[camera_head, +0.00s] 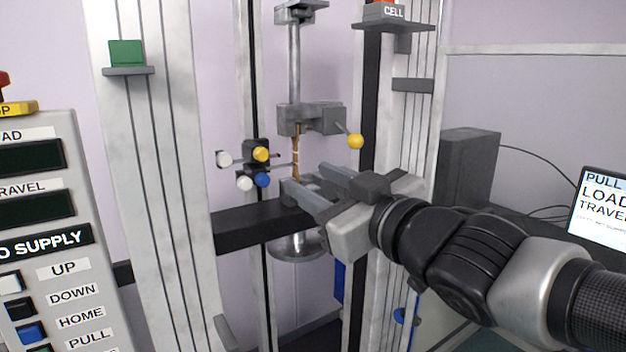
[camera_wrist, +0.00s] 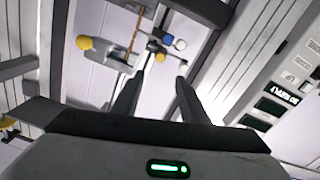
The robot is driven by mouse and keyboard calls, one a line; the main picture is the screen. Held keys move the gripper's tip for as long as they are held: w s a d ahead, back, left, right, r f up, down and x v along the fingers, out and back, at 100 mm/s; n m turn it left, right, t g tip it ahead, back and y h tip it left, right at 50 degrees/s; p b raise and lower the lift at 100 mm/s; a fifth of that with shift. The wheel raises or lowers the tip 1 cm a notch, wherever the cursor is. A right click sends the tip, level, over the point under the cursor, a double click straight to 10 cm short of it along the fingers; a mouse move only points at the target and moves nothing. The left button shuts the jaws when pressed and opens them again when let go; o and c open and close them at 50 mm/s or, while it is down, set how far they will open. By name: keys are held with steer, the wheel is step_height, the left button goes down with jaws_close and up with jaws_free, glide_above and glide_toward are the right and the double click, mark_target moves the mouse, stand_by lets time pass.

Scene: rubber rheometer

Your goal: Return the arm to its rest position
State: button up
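My gripper (camera_head: 290,190) is in front of the testing machine's frame, close to the lower end of a thin brown strip (camera_head: 296,158). The strip hangs from the grey upper clamp (camera_head: 312,119) and looks upright; its lower end is hidden behind my fingers. In the wrist view my gripper (camera_wrist: 160,82) has its two fingers apart with nothing seen between them. The brown strip (camera_wrist: 133,38) shows beyond the left fingertip there. My arm reaches in from the lower right.
A block with white, yellow and blue knobs (camera_head: 257,152) sits left of the strip. A dark crossbeam (camera_head: 250,226) spans the columns below. A control panel (camera_head: 40,240) stands at the left. A dark box (camera_head: 468,168) and a monitor (camera_head: 600,210) are at the right.

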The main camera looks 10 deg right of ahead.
steer(key=s+d+f+m+g+h+p, duration=0.3)
steer(key=d+m+g+h+p, duration=0.1)
steer(key=d+m+h+p, duration=0.25)
steer(key=s+a+f+m+g+p, duration=0.1)
steer(key=s+a+f+g+p, duration=0.1)
steer(key=s+f+g, duration=0.4)
steer(key=s+g+p, duration=0.1)
steer(key=s, duration=0.4)
steer(key=shift+s+p, duration=0.15)
steer(key=shift+p, duration=0.2)
steer(key=shift+h, duration=0.25)
steer(key=shift+c, duration=0.4)
